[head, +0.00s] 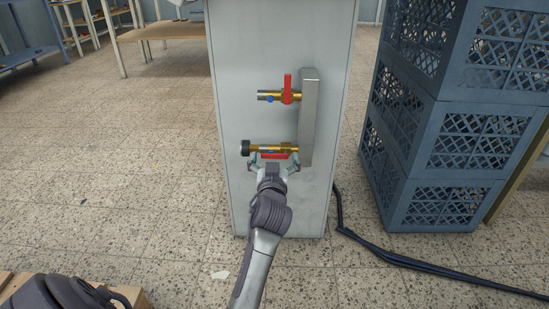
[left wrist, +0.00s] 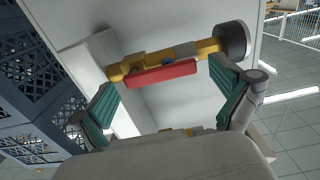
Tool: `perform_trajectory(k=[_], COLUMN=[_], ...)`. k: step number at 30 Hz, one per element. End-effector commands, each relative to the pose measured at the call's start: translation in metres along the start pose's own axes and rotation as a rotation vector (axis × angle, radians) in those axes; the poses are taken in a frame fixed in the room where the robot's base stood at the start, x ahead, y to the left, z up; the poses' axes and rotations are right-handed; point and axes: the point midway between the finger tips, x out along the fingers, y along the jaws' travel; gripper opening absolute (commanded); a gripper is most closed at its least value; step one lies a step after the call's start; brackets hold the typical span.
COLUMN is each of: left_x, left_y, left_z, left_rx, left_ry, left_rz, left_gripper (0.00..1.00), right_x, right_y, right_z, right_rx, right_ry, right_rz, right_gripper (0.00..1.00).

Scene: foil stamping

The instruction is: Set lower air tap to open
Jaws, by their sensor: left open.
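The lower air tap (head: 270,149) is a brass valve on a pale cabinet front, with a dark round fitting at its left end. Its red lever (head: 274,156) lies level, along the pipe. My left gripper (head: 274,162) is open just in front of the lever, one finger towards each end. In the left wrist view the red lever (left wrist: 160,75) spans most of the gap between the open fingers (left wrist: 166,90), and the brass tap body (left wrist: 135,67) is behind it. Whether a finger touches the lever is unclear. My right gripper is not in view.
An upper tap (head: 270,97) has its red lever (head: 288,88) upright, across the pipe. A grey metal manifold (head: 309,115) stands right of both taps. Stacked blue crates (head: 448,150) are at the right. A dark hose (head: 400,258) lies on the tiled floor.

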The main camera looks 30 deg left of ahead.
Motion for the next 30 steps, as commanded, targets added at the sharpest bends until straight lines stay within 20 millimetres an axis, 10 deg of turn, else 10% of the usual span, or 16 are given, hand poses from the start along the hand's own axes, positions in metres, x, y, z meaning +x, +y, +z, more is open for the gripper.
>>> perform_trajectory(k=[18, 30], left_x=[0.000, 0.000], left_y=[0.002, 0.002], left_z=[-0.088, -0.100], left_rx=[-0.003, 0.001], left_ry=[0.004, -0.001], left_rz=[0.000, 0.000], left_gripper=[1.00, 1.00], right_x=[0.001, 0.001], right_y=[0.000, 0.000], right_z=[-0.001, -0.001], right_rx=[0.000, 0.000], right_ry=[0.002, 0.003], right_rz=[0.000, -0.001], right_gripper=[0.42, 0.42])
